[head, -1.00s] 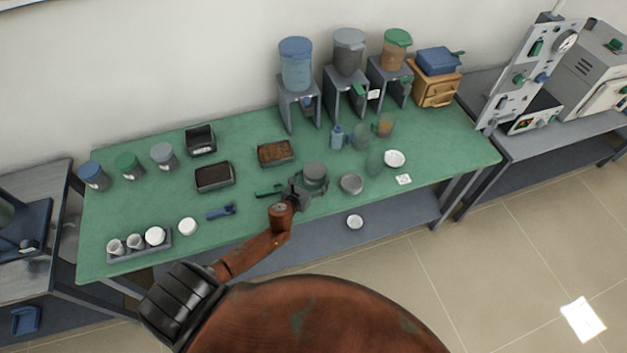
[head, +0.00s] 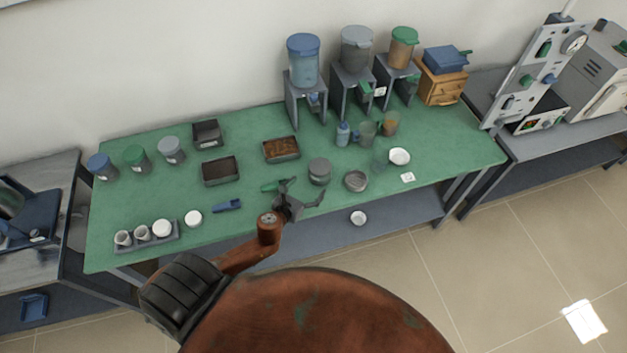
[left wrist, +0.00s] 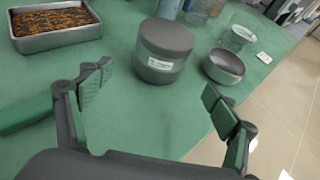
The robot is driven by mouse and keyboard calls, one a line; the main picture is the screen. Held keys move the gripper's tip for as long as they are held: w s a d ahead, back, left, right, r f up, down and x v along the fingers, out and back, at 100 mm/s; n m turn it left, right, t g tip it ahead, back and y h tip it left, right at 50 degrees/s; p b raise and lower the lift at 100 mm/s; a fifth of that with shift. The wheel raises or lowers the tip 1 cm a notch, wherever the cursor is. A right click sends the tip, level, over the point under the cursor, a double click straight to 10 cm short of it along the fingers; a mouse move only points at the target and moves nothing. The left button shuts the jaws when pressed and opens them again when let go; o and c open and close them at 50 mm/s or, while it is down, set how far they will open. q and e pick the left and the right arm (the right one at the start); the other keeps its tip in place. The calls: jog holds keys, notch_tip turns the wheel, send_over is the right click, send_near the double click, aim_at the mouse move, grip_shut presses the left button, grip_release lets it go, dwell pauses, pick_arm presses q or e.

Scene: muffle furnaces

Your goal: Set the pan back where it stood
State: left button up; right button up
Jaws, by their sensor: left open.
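A grey round lidded pot with a white label (head: 319,171) stands upright on the green bench. It also shows in the left wrist view (left wrist: 163,50), ahead of the fingers. A shallow round grey pan (head: 356,181) stands to its right, near the front edge; it also shows in the left wrist view (left wrist: 224,66). My left gripper (head: 302,191) is open and empty, just in front of the pot and apart from it. In the left wrist view its fingers (left wrist: 155,95) are wide apart with bare bench between them. My right gripper is not in view.
A green-handled tool (left wrist: 25,113) lies left of the left gripper. A tray of brown material (head: 281,149) lies behind it. A white dish (head: 399,156), clear vessels and a bottle (head: 343,133) stand back right.

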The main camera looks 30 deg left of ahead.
pick_arm(q)
jog(key=shift+v, duration=1.25)
